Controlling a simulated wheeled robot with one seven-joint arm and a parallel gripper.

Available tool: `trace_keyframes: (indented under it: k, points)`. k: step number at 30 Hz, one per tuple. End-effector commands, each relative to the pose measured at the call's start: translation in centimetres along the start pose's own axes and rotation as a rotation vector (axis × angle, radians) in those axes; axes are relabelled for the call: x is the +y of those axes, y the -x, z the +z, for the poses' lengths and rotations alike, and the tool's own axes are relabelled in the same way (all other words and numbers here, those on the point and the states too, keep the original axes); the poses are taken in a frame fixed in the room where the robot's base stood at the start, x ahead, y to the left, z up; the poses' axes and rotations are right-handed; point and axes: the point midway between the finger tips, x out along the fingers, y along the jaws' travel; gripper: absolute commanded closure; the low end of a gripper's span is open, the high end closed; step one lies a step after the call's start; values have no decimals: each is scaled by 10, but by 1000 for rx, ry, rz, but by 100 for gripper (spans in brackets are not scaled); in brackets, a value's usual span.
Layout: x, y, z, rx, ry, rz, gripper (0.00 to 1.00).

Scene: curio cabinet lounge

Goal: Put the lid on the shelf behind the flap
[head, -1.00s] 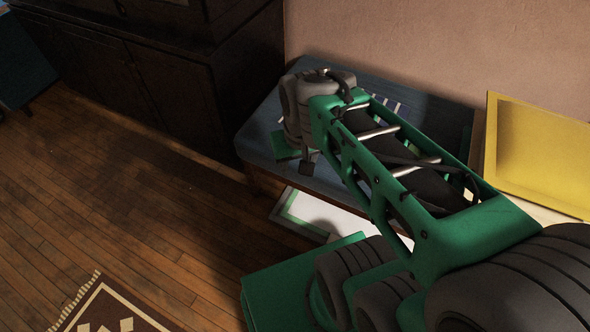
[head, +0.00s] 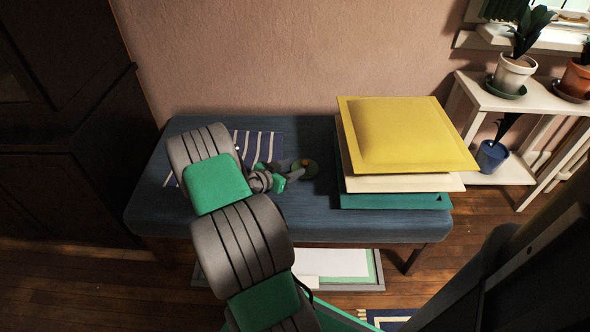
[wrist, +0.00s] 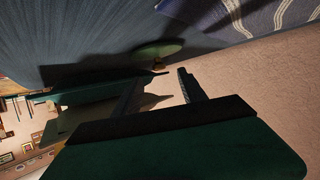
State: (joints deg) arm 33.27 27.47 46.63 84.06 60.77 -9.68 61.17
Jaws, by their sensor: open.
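A small round green-and-brown object (head: 305,168), which looks like the lid, lies on the blue bench top (head: 318,215). It also shows as a green disc in the wrist view (wrist: 160,50). My gripper (head: 285,178) is just left of it in the head view, low over the bench. In the wrist view my gripper's two fingers (wrist: 168,80) are apart with nothing between them, and the disc lies just beyond their tips. I cannot tell if they touch it. I cannot make out the shelf or a flap; a dark cabinet (head: 65,195) stands at the left.
A striped cloth (head: 262,146) lies on the bench behind my arm. A stack of cushions, yellow on top (head: 405,135), fills the bench's right end. A white plant stand (head: 500,100) is at the right. A shallow framed tray (head: 345,265) shows below the bench.

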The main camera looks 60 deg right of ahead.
Motion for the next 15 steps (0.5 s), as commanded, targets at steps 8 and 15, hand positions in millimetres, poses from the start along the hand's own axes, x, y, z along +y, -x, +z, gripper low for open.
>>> trace_keyframes:
  k: [8, 15]
  points:
    - [8, -46, 2, 4, -13, 22, 51]
    - [2, -80, 2, 2, -10, 14, 51]
